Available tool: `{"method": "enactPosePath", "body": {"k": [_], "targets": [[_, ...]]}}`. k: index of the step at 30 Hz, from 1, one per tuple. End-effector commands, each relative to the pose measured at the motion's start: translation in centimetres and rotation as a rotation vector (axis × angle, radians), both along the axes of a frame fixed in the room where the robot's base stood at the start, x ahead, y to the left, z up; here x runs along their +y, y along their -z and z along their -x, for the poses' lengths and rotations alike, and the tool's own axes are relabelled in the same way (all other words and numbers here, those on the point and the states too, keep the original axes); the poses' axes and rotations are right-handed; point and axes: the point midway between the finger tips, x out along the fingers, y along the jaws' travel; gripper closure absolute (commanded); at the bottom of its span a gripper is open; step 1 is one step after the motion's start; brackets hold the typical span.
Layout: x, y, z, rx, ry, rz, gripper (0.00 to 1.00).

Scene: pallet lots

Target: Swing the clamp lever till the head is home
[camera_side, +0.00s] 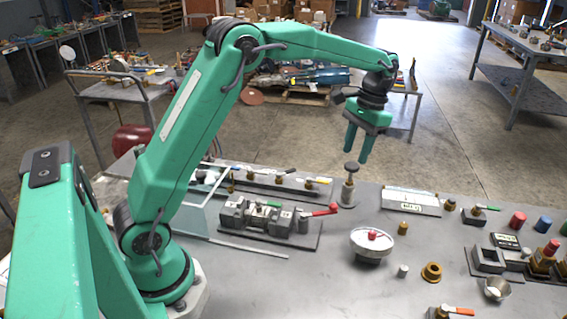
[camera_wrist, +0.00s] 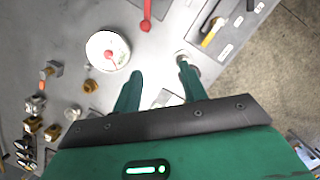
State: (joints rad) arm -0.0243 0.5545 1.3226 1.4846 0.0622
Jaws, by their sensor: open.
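A grey clamp fixture (camera_side: 262,217) sits on a dark plate on the bench in the side view. Its red-handled lever (camera_side: 325,211) sticks out to the right, lying low. The red lever also shows at the top of the wrist view (camera_wrist: 147,14). The clamp's head is too small to tell apart, so I cannot see whether it is seated. My gripper (camera_side: 356,156) points down to the right of and above the lever, apart from it. Its two fingers stand apart and empty in the wrist view (camera_wrist: 158,70).
A dark-topped post (camera_side: 349,187) stands just below my gripper. A white round dish with a red piece (camera_side: 373,245) is in front. A white box (camera_side: 411,202) lies to the right. Bench between clamp and dish is clear.

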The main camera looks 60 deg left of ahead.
Motion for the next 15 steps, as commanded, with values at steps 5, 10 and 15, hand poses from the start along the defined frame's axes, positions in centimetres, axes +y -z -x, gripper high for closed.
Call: {"method": "enactPosePath", "body": {"k": [5, 10, 15], "targets": [[-0.3, 0.9, 0.6, 0.020, 0.217, 0.050, 0.58], [-0.6, 1.7, 1.2, 0.040, 0.457, 0.111, 0.58], [-0.8, 2.6, 1.8, 0.059, 0.697, 0.177, 0.58]]}}
